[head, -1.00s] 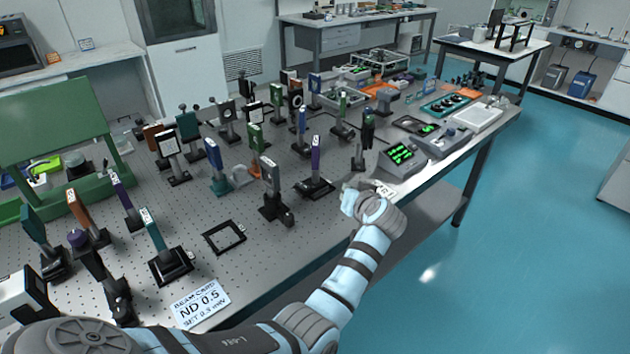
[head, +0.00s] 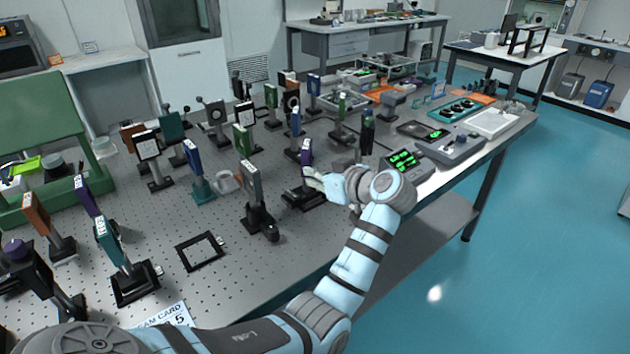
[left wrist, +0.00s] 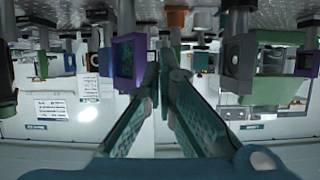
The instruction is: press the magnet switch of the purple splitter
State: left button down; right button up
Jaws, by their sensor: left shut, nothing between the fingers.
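A purple plate-like optic (head: 306,152), which looks like the purple splitter, stands upright on a dark post and base on the optical table. My left gripper (head: 312,180) is just in front of it, low near its base, and hides part of the post. The gripper is shut and empty. In the left wrist view the fingers (left wrist: 165,75) come close together, and a purple-framed optic (left wrist: 130,62) shows upside down just left of them. I cannot make out the magnet switch or tell whether the gripper touches the mount. My right gripper is not in view.
A grey-topped optic (head: 252,185) stands left of the gripper, and a black frame (head: 200,250) lies flat nearer. Another purple optic (head: 86,196) stands at far left. A device with green digits (head: 404,160) sits right of my wrist. Several other mounts crowd behind.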

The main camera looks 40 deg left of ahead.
pick_arm(q)
send_over(297, 197)
notch_tip(297, 197, down, 3)
jog(key=shift+r+b, duration=0.15)
jog(key=shift+b, duration=0.15)
jog(key=f, duration=0.3)
jog(key=shift+d, duration=0.3)
jog(key=shift+d+f, duration=0.2)
jog(key=shift+f, duration=0.3)
jog(key=shift+a, duration=0.1)
